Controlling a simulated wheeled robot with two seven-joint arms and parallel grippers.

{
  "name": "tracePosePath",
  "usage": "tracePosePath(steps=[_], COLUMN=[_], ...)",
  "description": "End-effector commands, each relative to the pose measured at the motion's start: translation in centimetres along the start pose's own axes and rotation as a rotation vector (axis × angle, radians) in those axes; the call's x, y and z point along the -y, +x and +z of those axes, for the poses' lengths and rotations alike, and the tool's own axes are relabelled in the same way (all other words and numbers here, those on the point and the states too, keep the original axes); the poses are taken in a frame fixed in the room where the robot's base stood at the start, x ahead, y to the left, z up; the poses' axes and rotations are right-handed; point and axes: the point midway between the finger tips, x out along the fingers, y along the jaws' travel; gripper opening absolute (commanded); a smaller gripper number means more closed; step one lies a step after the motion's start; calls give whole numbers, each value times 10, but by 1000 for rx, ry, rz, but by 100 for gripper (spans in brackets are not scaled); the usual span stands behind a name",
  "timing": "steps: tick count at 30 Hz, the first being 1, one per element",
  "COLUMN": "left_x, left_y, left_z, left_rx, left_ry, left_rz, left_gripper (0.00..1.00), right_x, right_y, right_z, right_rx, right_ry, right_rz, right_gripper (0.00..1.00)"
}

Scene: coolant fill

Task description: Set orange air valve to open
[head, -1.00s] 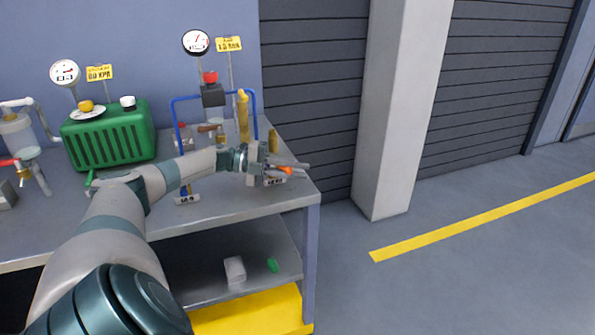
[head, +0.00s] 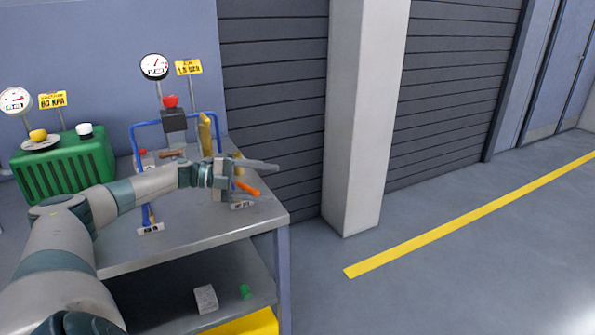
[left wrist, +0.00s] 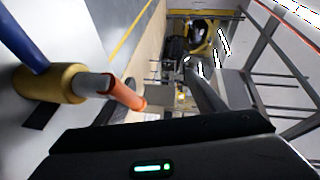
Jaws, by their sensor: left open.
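The orange air valve lever (head: 246,187) points outward to the lower right near the bench's right corner. In the left wrist view, the orange lever (left wrist: 125,93) extends from a brass body (left wrist: 50,84) on a blue pipe (left wrist: 22,40). My left gripper (head: 262,177) is open at the lever, with one grey finger clearly seen just above it. The other finger is hard to make out, and I cannot tell whether either touches the lever. A small label (head: 241,205) lies below the lever. My right gripper is out of view.
A blue pipe frame (head: 133,140) and yellow upright part (head: 205,133) stand behind my gripper. A round gauge (head: 154,66) and red knob (head: 171,101) stand above. A green ribbed tank (head: 62,168) sits left on the grey bench (head: 195,236). The floor to the right is clear.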

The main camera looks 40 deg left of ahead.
Motion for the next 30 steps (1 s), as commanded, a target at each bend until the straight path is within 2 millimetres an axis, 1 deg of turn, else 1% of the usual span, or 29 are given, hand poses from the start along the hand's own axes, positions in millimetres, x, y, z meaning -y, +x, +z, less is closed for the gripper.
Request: tracePosePath(steps=[1, 5, 6, 8, 12, 15, 18, 24, 30], left_x=[22, 37, 42, 49, 60, 67, 72, 77, 77], left_y=[7, 23, 28, 36, 54, 64, 72, 79, 79], left_z=[-9, -22, -27, -33, -47, -54, -60, -65, -65], left_rx=[-15, -16, -17, -17, -15, -13, -12, -10, -9], left_ry=[12, 14, 13, 14, 10, 10, 7, 5, 5], left_rz=[-24, -26, -26, -27, -22, -20, -18, -17, -16], left_gripper=[50, 69, 71, 33, 33, 33, 33, 33, 33], right_x=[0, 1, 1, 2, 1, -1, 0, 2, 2], right_y=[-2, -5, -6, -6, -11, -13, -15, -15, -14], right_z=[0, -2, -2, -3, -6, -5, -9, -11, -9], right_rx=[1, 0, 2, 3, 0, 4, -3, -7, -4], right_ry=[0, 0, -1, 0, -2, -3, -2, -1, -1], right_rz=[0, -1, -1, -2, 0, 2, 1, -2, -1], right_gripper=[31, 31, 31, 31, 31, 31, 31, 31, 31])
